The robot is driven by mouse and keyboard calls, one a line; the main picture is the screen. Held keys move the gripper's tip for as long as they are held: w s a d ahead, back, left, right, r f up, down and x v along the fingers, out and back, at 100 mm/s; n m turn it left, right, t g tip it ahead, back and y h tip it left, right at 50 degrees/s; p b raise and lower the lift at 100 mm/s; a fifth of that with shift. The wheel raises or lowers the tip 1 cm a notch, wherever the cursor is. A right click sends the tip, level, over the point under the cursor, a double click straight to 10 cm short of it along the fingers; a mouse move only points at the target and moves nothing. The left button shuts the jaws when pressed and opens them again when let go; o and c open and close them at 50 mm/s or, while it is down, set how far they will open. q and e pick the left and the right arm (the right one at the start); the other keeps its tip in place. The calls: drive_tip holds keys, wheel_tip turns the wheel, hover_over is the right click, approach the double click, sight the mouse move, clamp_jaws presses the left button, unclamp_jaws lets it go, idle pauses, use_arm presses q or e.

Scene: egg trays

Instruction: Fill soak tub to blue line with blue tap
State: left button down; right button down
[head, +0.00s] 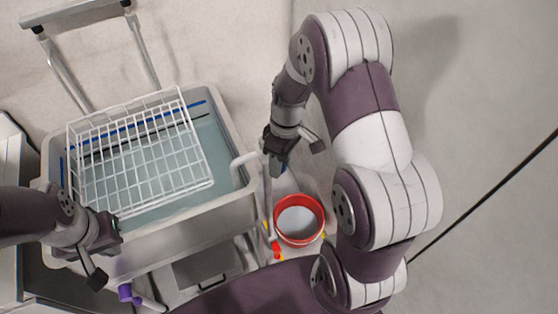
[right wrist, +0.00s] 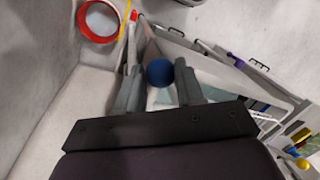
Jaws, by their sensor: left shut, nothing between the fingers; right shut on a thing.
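The grey soak tub (head: 238,200) holds clear water (head: 205,135). A blue line (head: 190,110) runs along its inner back wall, with a dark line below it; the water surface looks lower than the blue line there. A pale spout (head: 243,160) bends over the tub's right rim. My right gripper (head: 278,168) is beside the spout; the right wrist view shows it shut on the round blue tap knob (right wrist: 160,73), one finger on each side. In the head view the knob is mostly hidden. My left gripper (head: 110,236) is shut and empty at the tub's front left rim.
A white wire basket (head: 150,160) sits in the tub. A red bucket (head: 298,240) with a pale inside stands right of the tub. A red handle (head: 276,252) and a purple handle (head: 128,293) show low by the tub. Floor at the right is clear.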

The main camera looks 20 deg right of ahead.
drive_tip(key=shift+w+r, duration=0.25)
drive_tip(key=c, duration=0.8)
unclamp_jaws()
drive_tip(key=shift+o, duration=0.4)
drive_tip(key=shift+s+f, duration=0.1)
drive_tip(key=shift+f, duration=0.05)
wheel_tip(320, 180, up, 12)
drive_tip(key=w+d+p, duration=0.1)
drive_tip(key=d+p, duration=0.1)
drive_tip(key=p, duration=0.1)
drive_tip(key=shift+w+r, duration=0.15)
drive_tip(key=shift+r, duration=0.1)
